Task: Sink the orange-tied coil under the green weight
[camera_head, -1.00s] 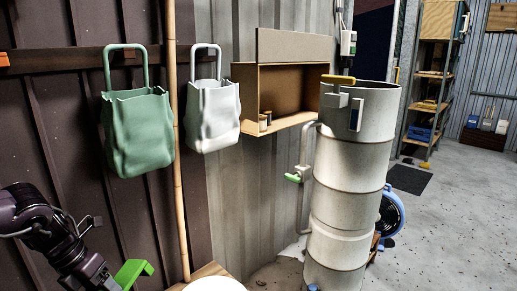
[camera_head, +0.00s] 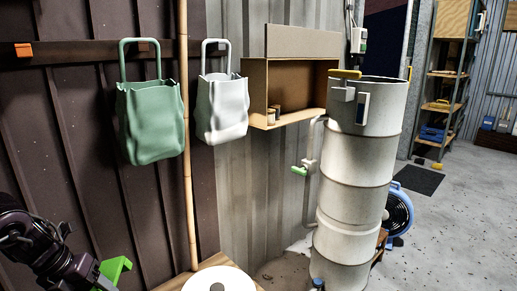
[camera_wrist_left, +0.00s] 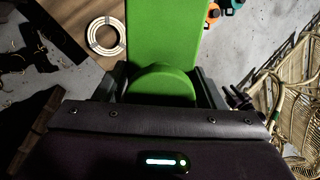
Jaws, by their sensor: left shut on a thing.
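My left gripper (camera_head: 101,279) is at the lower left of the head view, shut on a green piece that looks like the green weight (camera_head: 117,268). In the left wrist view the green weight (camera_wrist_left: 165,35) is a broad bar reaching away from the gripper (camera_wrist_left: 165,90), with a rounded part between the fingers. A pale ringed coil (camera_wrist_left: 106,36) lies on a brown board, apart from the weight; I see no orange tie on it. A small orange item (camera_wrist_left: 212,13) is partly visible on the floor at upper right; I cannot tell if it is the orange-tied coil. My right gripper is not in view.
A tall grey cylinder (camera_head: 358,190) stands at right centre. A white round lid-like thing (camera_head: 219,283) sits on a wooden surface at the bottom. Green (camera_head: 151,125) and white (camera_head: 221,110) bags hang on the wall. Rattan furniture (camera_wrist_left: 292,85) stands right of the gripper.

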